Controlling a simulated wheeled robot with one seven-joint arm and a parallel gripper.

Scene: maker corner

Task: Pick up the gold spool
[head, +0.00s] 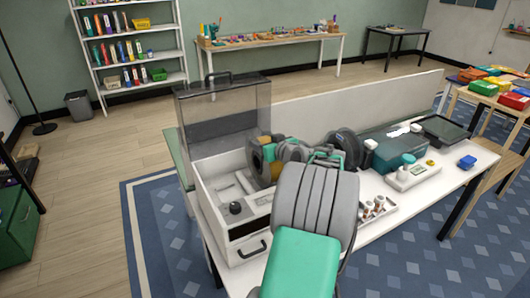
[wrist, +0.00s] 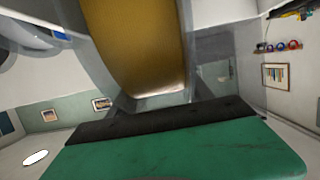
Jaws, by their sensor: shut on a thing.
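The gold spool (head: 257,161) shows as a yellow-gold band with grey flanges, partly hidden by my gripper in the head view. My gripper (head: 272,154) is shut on it, at the right side of the open white machine. In the wrist view the gold winding (wrist: 138,45) fills the upper middle, close above the green and dark finger of my gripper (wrist: 165,118). The spool's underside is hidden, so I cannot tell whether it touches the machine.
The white machine (head: 222,208) has a raised clear lid (head: 222,105) behind my gripper. A dark spool (head: 347,146), a teal case (head: 397,150), a small tray (head: 377,210) and a blue block (head: 467,161) are on the white table. A low partition runs behind.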

